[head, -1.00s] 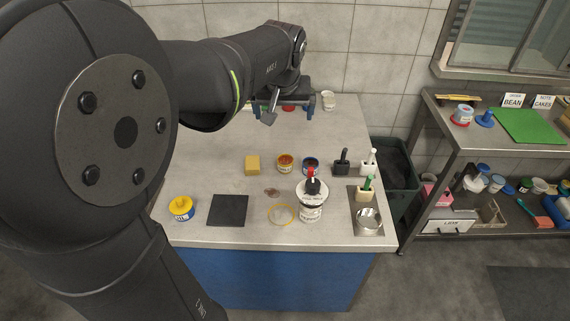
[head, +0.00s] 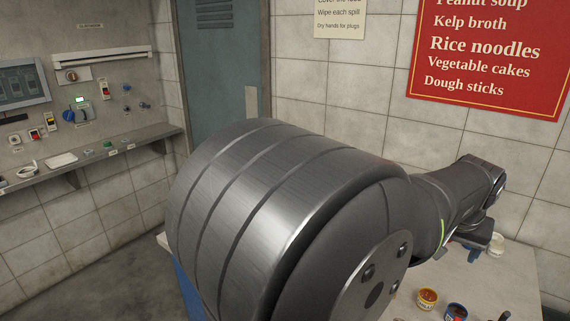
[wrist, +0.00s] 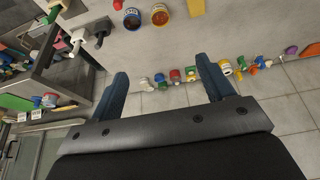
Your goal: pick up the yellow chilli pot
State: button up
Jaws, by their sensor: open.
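A yellow pot with reddish-orange contents (head: 427,298), which fits the chilli pot, stands on the counter at the lower right of the head view. It also shows at the top of the wrist view (wrist: 160,16). A blue pot (head: 456,312) stands close beside it, and it shows in the wrist view (wrist: 132,19) too. My gripper (wrist: 167,80) is open, with two blue fingers apart and nothing between them. It is away from the yellow pot, over the wall side of the counter. In the head view my arm hides much of the counter.
A white pot (head: 496,245) stands near the wall by my gripper. In the wrist view a row of small items (wrist: 190,74) lines the counter edge, and a yellow block (wrist: 196,8) lies near the yellow pot. Dark and white-handled holders (wrist: 78,40) are at left.

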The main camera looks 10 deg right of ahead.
jog(key=shift+f, duration=0.1)
jog(key=m, duration=0.2)
send_near(428, 294)
jog(key=shift+g+h, duration=0.3)
jog(key=shift+h, duration=0.1)
jog(key=x, duration=0.5)
jog(key=shift+a, duration=0.1)
jog(key=shift+a+x, duration=0.15)
jog(key=shift+x, duration=1.15)
jog(key=shift+a+x, duration=0.1)
jog(key=shift+x, duration=1.2)
jog(key=shift+w, duration=0.2)
jog(key=c, duration=1)
